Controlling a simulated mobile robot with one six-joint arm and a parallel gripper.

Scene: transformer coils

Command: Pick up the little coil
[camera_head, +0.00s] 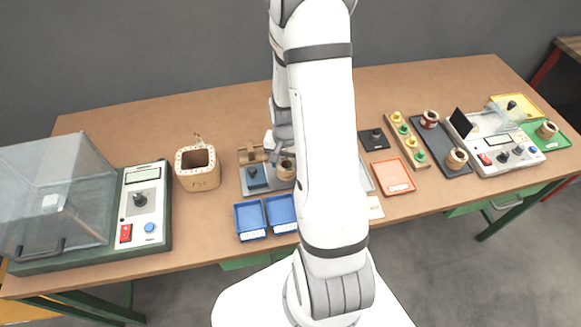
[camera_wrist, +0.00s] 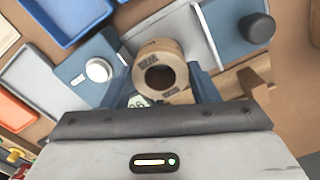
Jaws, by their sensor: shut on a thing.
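The little coil (camera_wrist: 160,72) is a tan ring with a dark hole and printed marks, seen from above in the wrist view. My gripper (camera_wrist: 163,88) is shut on it, with one finger at each side. My arm hides most of the gripper there. I cannot tell whether the coil touches the surface below it.
Two blue trays (camera_head: 250,221) lie in front of the fixture, and a large square coil (camera_head: 198,178) stands to its left. An orange tray (camera_head: 392,176), a knobbed wooden strip (camera_head: 420,166) and more small coils (camera_head: 456,158) are to the right. Testers stand at both ends.

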